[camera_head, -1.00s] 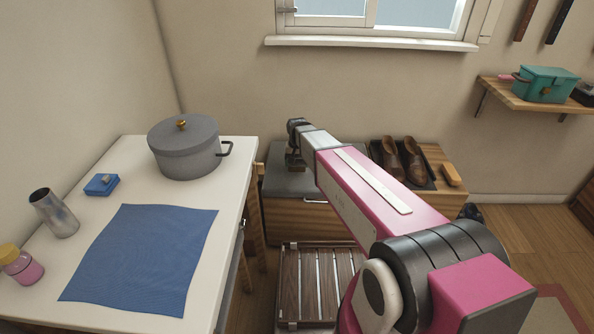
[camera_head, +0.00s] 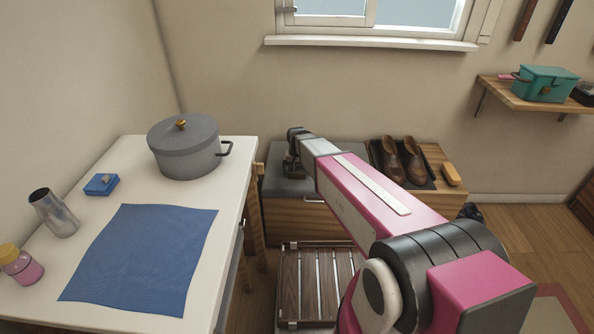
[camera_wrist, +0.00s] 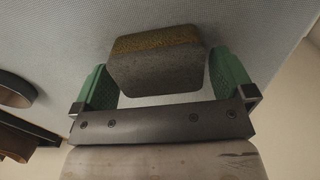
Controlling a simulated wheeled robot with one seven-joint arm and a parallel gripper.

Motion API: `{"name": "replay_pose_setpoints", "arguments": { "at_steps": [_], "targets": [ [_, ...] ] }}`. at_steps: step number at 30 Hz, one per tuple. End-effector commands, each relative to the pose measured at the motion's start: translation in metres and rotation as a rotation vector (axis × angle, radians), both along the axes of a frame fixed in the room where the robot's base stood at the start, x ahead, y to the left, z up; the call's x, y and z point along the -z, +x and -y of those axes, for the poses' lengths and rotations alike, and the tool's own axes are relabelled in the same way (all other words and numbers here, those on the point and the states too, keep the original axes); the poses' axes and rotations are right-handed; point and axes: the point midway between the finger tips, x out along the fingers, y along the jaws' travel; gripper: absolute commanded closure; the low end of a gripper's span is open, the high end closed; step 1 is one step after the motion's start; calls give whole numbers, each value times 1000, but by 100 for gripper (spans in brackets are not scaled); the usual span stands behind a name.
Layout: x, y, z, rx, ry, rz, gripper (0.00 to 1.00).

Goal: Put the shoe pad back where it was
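The shoe pad (camera_wrist: 157,62) is most likely the dark block with a yellow-brown band in the wrist view. It lies over a grey fabric surface, between the two green fingers of my gripper (camera_wrist: 160,78). In the head view my gripper (camera_head: 293,170) is low over the grey top (camera_head: 285,186) of the wooden bench, and the block there is hidden.
Brown shoes (camera_head: 403,160) stand on a dark tray at the bench's right, beside a tan block (camera_head: 451,175). A slatted wooden stand (camera_head: 318,285) is in front. The white table (camera_head: 85,225) at left holds a grey pot (camera_head: 185,150) and a blue cloth (camera_head: 140,258).

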Motion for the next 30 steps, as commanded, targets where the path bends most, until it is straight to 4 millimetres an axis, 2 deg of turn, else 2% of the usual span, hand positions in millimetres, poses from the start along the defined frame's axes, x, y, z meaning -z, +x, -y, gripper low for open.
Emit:
{"name": "replay_pose_setpoints", "arguments": {
  "at_steps": [4,8,21,27,30],
  "targets": [
    [-3,0,0,0,0,0,0],
    [-15,0,0,0,0,1,0],
    [-92,0,0,0,0,2,0],
    [-115,1,0,0,0,1,0],
    [-120,1,1,0,0,0,0]
  ]
}}
